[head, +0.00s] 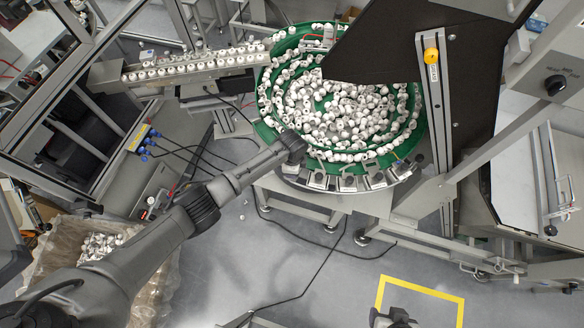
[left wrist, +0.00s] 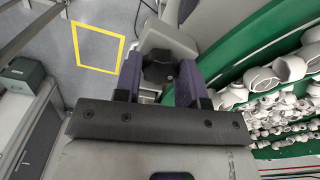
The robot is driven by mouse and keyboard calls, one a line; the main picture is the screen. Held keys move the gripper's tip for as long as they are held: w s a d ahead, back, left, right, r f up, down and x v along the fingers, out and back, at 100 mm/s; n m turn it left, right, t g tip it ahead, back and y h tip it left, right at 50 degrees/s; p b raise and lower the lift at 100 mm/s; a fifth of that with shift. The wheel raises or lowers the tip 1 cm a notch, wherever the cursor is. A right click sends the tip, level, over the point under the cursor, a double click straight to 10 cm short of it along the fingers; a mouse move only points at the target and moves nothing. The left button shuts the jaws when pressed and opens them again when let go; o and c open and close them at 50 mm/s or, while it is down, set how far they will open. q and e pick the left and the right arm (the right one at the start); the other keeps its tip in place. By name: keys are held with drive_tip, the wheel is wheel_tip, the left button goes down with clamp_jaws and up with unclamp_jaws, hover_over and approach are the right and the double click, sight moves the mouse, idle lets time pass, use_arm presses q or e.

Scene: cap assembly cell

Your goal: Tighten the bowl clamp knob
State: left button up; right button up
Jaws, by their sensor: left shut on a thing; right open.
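The green feeder bowl (head: 262,130) is full of white caps, and several grey clamps (head: 348,183) sit along its near rim. My left arm reaches from the lower left to the rim, and its hand (head: 293,147) hides the clamp there. In the left wrist view, a black clamp knob (left wrist: 158,68) sits between the two fingers of my left gripper (left wrist: 160,80), which is shut on it. The knob is still on its grey clamp block (left wrist: 168,38) beside the green bowl wall (left wrist: 235,70). My right gripper (head: 393,318) is open, partly cut off at the bottom edge, away from the bowl.
A chute (head: 190,68) with rows of caps leads left from the bowl. A dark hopper panel (head: 400,60) overhangs the bowl's right side. A lined box of caps (head: 65,240) stands at lower left. Yellow tape (head: 420,288) marks open floor, with cables nearby.

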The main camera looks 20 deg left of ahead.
idle(0.4)
use_arm(q)
drive_tip(key=o, duration=0.9)
drive_tip(key=shift+o, duration=0.2)
wheel_tip(320, 180, up, 14)
drive_tip(key=b, duration=0.1)
drive_tip(key=shift+f, duration=0.1)
idle(0.4)
